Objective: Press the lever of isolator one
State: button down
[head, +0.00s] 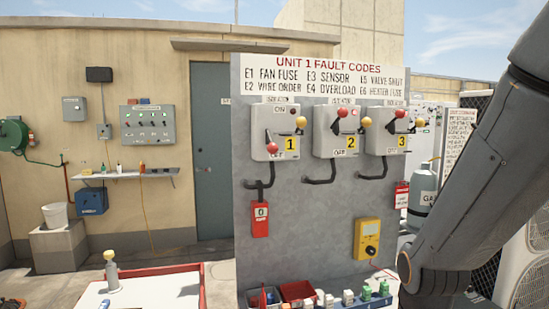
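Isolator one (277,132) is the leftmost of three grey boxes on a grey panel and carries a yellow plate marked 1. Its red-tipped lever (272,147) points down, towards the lower label. A yellow knob (301,122) sticks out at its right side. My arm crosses the right of the view, in front of the panel's right side; my gripper is not in view.
Isolators two (338,131) and three (388,131) stand to the right, with their red tips up. A red tag (260,219) and a yellow meter (367,239) hang below. Bins (297,290) and small bottles line the panel's foot. A red-edged table (160,290) stands front left.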

aim_at(272, 149)
jog(key=k, duration=0.65)
jog(key=z, duration=0.45)
jog(key=i, duration=1.1)
jog(key=u, duration=0.65)
